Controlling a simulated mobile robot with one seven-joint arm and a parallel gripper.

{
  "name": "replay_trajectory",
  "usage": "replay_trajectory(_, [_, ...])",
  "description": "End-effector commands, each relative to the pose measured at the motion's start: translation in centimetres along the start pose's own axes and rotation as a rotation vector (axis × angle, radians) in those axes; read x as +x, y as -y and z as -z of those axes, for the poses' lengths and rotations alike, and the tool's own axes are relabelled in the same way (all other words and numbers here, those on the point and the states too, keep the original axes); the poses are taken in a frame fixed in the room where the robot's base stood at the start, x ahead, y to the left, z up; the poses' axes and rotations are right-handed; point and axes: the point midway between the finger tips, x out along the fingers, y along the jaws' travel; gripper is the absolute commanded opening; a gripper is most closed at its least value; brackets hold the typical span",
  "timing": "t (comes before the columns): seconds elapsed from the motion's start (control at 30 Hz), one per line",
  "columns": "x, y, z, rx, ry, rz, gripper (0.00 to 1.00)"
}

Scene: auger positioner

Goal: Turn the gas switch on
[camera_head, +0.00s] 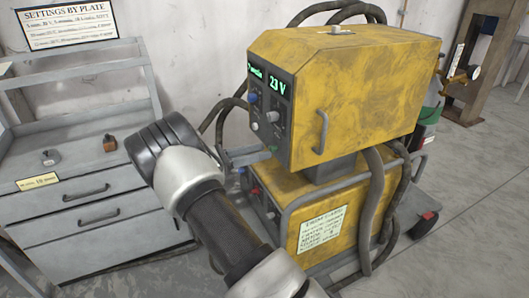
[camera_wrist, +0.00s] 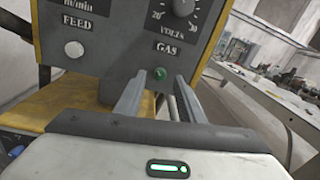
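The yellow welding machine (camera_head: 350,85) has a grey front panel with a lit display reading 23 V. In the wrist view the gas switch (camera_wrist: 160,73), a small green knob or toggle, sits on the grey panel (camera_wrist: 115,50) just below the GAS label. Its exact position is too small to tell. My gripper (camera_wrist: 160,80) is open. Its two grey fingers point at the panel, one on each side of the switch in the picture; I cannot tell whether they touch it. In the head view my arm hides most of the gripper, and only grey finger parts show at the panel's lower edge.
The volts dial (camera_wrist: 184,8) is above the GAS label, and a pale feed button (camera_wrist: 74,48) is to the left. A grey drawer cabinet (camera_head: 100,215) stands left of my arm. Thick hoses (camera_head: 372,205) hang at the machine's side. A workbench (camera_wrist: 262,95) shows at right.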

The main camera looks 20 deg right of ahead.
Motion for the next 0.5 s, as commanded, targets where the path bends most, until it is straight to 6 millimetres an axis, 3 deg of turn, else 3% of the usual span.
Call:
replay_trajectory(0.2, [2.1, 0.0, 0.0, -0.001, 0.000, 0.000, 0.35])
replay_trajectory(0.5, [2.5, 0.0, 0.0, -0.001, 0.000, -0.002, 0.35])
